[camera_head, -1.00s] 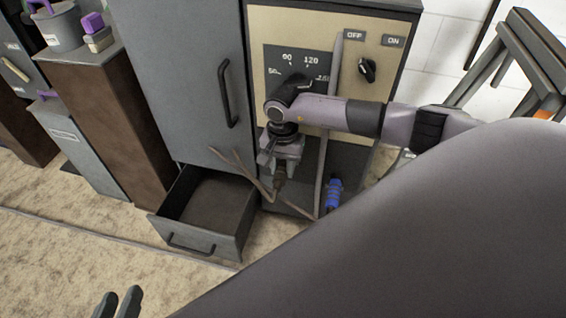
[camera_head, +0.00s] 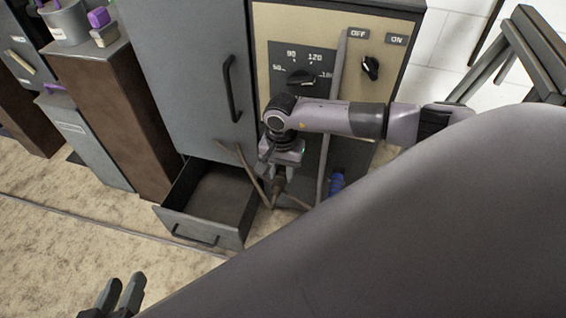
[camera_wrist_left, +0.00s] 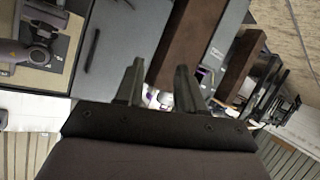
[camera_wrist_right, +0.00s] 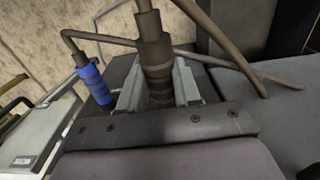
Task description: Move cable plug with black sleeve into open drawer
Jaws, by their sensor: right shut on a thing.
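The cable plug with the dark sleeve (camera_wrist_right: 153,50) is between the fingers of my right gripper (camera_wrist_right: 158,90), which is shut on it. In the head view my right gripper (camera_head: 280,172) points down in front of the control panel, and the plug (camera_head: 279,186) shows just below it. The open drawer (camera_head: 208,202) is to the left of the gripper, low under the grey cabinet door, and looks empty. My left gripper (camera_head: 122,292) is open and empty at the bottom left; its spread fingers show in the left wrist view (camera_wrist_left: 158,85).
A blue-sleeved plug (camera_head: 336,183) stands right of my right gripper; it shows in the right wrist view (camera_wrist_right: 92,80). Brown cables (camera_head: 252,172) run beside the drawer. The panel (camera_head: 310,45) has a dial and switch.

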